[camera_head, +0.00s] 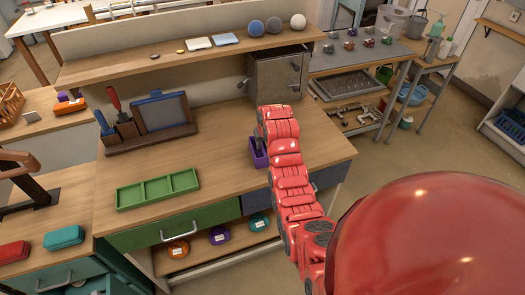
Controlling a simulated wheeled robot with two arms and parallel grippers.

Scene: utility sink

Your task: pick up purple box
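A small open-topped purple box (258,160) stands on the wooden desktop, near its right side and in front of the grey metal cabinet. My red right arm reaches up from the lower right and partly covers the box's right side. My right gripper (259,143) is dark and small, at the top of the box. Its fingers are too small and hidden to tell whether they are open or shut on the box wall. The box appears to rest on the desk. My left gripper is not in view.
A green divided tray (158,206) lies at the desk's front left. A tool rack (150,136) stands behind it. The grey cabinet (279,77) is close behind my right gripper. A shelf (180,57) spans the back. Purple (219,235), orange and teal discs lie below the desktop.

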